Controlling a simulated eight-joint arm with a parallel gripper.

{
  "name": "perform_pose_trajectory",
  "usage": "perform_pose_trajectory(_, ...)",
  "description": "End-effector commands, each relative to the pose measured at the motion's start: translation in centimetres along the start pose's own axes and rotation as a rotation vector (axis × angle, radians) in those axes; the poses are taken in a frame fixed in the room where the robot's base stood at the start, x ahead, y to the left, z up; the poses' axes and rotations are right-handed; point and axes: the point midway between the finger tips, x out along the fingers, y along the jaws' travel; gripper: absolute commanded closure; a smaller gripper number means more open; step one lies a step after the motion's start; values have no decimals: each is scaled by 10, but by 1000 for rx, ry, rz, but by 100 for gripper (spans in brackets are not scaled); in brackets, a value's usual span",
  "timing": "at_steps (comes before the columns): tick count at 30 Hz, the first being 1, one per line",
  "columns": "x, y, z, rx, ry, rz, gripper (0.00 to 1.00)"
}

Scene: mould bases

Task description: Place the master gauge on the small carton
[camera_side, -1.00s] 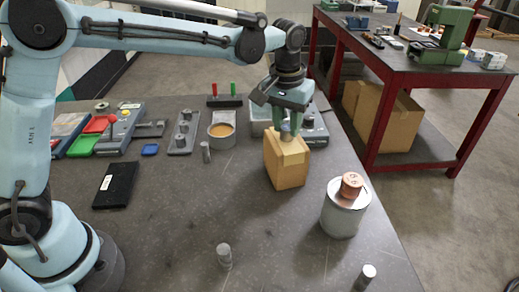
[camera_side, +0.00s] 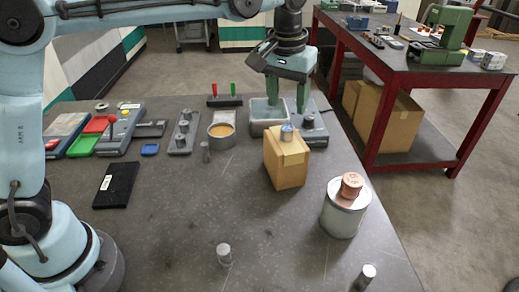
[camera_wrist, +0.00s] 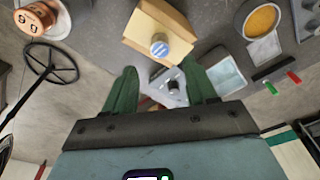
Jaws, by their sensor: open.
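The small carton (camera_side: 287,167) is a brown box standing upright near the table's right side. A short metal cylinder with a blue top, apparently the master gauge (camera_side: 287,132), stands upright on the carton's top. In the wrist view the gauge (camera_wrist: 160,46) shows its blue-and-white face near one edge of the carton (camera_wrist: 146,27). My gripper (camera_side: 287,106) is open and empty, with green fingers apart. It hangs above and behind the carton, clear of the gauge.
A large metal cylinder (camera_side: 345,215) with a copper piece (camera_side: 351,185) on top stands front right. Small metal cylinders (camera_side: 224,253) stand at the front. A grey bin (camera_side: 262,126) and a dish of orange material (camera_side: 221,130) lie behind the carton.

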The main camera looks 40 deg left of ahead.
Motion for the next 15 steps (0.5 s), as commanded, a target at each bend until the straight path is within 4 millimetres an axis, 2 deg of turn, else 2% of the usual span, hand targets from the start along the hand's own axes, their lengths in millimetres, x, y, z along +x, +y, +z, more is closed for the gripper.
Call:
perform_pose_trajectory(3, -22, 0, 0, 0, 0, 0, 44)
perform_pose_trajectory(6, -35, 0, 0, 0, 0, 0, 44)
perform_pose_trajectory(15, -55, -2, 1, 1, 4, 2, 44)
